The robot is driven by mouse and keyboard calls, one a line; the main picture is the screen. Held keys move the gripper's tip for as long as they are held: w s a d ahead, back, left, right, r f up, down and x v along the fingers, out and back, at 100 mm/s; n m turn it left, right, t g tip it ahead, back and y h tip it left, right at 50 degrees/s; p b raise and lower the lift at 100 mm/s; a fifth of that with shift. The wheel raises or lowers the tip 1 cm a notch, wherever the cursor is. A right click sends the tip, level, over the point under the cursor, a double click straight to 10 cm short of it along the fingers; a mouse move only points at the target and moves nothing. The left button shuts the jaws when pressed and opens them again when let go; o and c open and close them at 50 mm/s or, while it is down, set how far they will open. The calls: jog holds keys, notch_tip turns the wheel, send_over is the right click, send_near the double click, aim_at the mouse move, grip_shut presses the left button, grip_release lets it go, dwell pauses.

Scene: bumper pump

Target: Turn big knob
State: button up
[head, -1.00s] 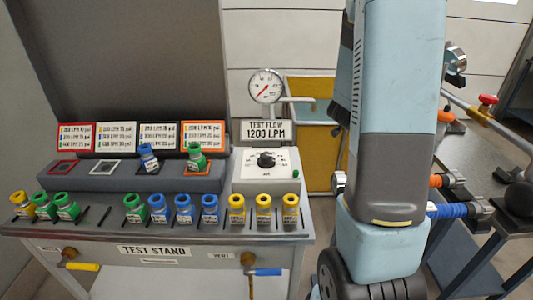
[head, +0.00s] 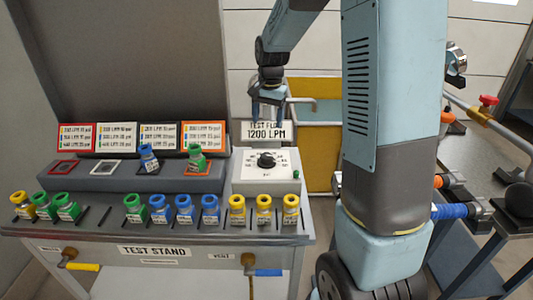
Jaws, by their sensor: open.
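The big black knob (head: 266,160) sits on a white dial plate on top of a pale box, at the right end of the test stand (head: 140,232). My gripper (head: 268,118) points down above and behind the knob, in front of the "TEST FLOW 1200 LPM" sign (head: 262,134). Its two fingers are apart with nothing between them. The gripper is clear of the knob. The pressure gauge behind is now hidden by my gripper and wrist.
Several yellow, blue and green nozzles (head: 237,207) stand along the stand's front. A blue nozzle (head: 148,157) and a green one (head: 196,156) stand on the raised grey shelf. A small green button (head: 296,174) is right of the knob. A yellow bin (head: 322,150) is behind.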

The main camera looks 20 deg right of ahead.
aim_at(266, 155)
jog(key=shift+g, duration=0.5)
jog(key=f, duration=0.8)
jog(key=s+f, duration=0.1)
jog(key=f, duration=0.4)
jog(key=shift+s+a, duration=0.1)
jog(key=shift+a, duration=0.3)
jog(key=shift+r, duration=0.1)
jog(key=shift+c, duration=0.2)
jog(key=c, duration=1)
